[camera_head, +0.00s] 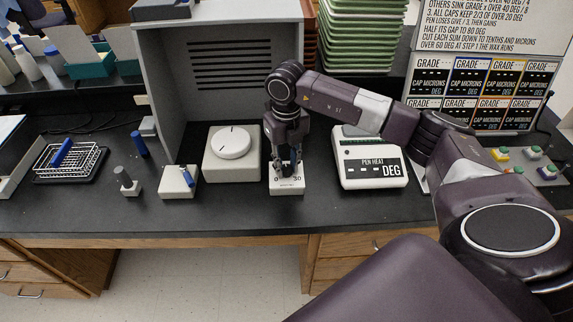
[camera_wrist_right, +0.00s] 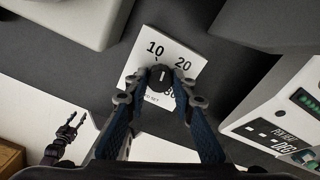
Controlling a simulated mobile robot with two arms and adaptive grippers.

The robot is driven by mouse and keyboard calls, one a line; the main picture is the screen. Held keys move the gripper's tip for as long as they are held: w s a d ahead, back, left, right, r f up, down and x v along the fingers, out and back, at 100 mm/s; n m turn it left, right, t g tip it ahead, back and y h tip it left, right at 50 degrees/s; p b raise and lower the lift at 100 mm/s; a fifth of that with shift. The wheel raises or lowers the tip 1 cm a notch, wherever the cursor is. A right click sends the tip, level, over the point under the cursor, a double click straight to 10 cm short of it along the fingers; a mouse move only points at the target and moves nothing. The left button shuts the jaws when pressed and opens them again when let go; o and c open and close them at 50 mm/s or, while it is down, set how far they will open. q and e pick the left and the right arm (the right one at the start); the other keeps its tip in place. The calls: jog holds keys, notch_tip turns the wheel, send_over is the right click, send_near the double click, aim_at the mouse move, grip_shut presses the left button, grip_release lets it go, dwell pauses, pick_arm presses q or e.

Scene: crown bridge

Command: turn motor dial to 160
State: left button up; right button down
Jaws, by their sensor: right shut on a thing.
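A small white dial box (camera_head: 287,187) stands near the front of the bench, marked 0 and 30. In the right wrist view its plate (camera_wrist_right: 141,62) shows 10, 20 and part of a 30. My right gripper (camera_head: 287,168) points down and is shut on the box's black knob (camera_wrist_right: 160,77). The knob's white line points roughly up in the wrist view, between 10 and 20. The fingers hide part of the lower scale, and I see no 160 on it. My left gripper (camera_wrist_right: 70,128) shows small at the lower left of the wrist view, fingers apart and empty.
A white block with a round disc (camera_head: 232,143) stands left of the dial box. The PEN HEAT box (camera_head: 368,165) is close on its right. A small block with a blue-handled tool (camera_head: 178,183) and a wire rack (camera_head: 66,158) lie farther left. A grey hood (camera_head: 155,90) stands behind.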

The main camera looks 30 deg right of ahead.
aim_at(286, 167)
jog(key=c, duration=1.6)
grip_release()
notch_tip(286, 167, up, 12)
jog(key=shift+r, duration=0.1)
